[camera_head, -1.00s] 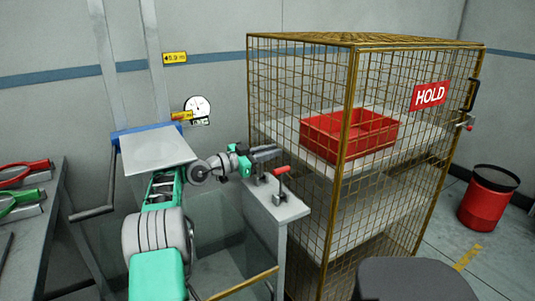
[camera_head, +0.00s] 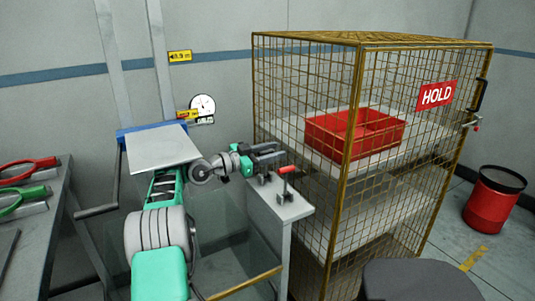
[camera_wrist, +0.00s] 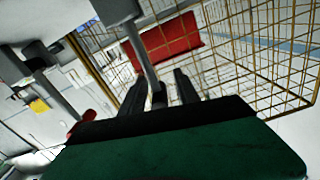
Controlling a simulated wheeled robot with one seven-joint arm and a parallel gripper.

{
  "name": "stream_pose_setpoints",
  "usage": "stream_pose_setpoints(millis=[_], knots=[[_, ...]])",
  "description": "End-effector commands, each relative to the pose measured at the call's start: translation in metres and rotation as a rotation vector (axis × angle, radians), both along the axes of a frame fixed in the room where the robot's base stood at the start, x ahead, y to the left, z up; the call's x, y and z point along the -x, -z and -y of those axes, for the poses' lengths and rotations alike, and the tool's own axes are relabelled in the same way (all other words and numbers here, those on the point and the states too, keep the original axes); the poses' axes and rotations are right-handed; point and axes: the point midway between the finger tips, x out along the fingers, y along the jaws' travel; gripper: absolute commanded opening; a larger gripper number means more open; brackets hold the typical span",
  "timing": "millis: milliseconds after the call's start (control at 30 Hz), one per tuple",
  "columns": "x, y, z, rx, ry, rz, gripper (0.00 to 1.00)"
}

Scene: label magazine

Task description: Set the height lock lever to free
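A lever with a red handle (camera_head: 287,169) stands on top of a narrow grey pedestal (camera_head: 292,208), in front of the cage. I take it to be the height lock lever, but no marking on it can be read. My gripper (camera_head: 276,154) points right, just behind and left of the red handle, apart from it. Its two dark fingers (camera_wrist: 160,92) are spread in the wrist view. A grey bar (camera_wrist: 140,48) shows between them there; I cannot tell whether it touches them or what it belongs to.
A wire cage (camera_head: 352,190) with a HOLD sign (camera_head: 437,95) stands close to the right of my gripper. A red bin (camera_head: 330,150) sits on its shelf. A round dial (camera_head: 202,104) is on the wall. A red bucket (camera_head: 493,202) stands far right, a bench (camera_head: 52,225) left.

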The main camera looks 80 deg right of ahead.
Motion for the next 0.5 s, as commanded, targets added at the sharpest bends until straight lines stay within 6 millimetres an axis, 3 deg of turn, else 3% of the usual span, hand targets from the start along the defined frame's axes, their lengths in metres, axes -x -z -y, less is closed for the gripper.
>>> stream_pose_setpoints(millis=[167,233,500], knots=[[-0.036,0.000,-0.023,-0.001,-0.005,0.000,0.38],[-0.037,0.013,-0.023,0.007,-0.002,0.002,0.38],[-0.048,0.010,-0.030,0.005,-0.006,0.001,0.38]])
